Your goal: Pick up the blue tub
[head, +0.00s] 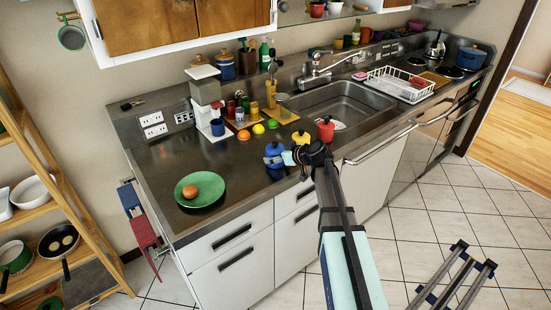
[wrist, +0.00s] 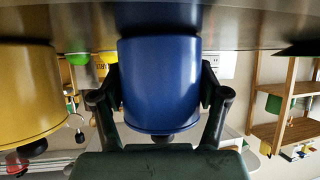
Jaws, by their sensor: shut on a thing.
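The blue tub (head: 273,152) stands upright on the metal counter near its front edge. In the wrist view, which is upside down, the blue tub (wrist: 160,80) fills the middle, with a finger against each side. My gripper (head: 288,157) comes from the front right and is shut on the tub; it also shows in the wrist view (wrist: 161,95). The tub's base seems to touch the counter, where its reflection meets it.
A yellow tub (head: 300,139) stands close beside the blue tub, and a red tub (head: 325,129) stands right of it. A green plate (head: 200,190) with a brown ball, a coffee machine (head: 208,102) and small fruit (head: 243,135) lie left and behind. The sink (head: 345,100) is behind right.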

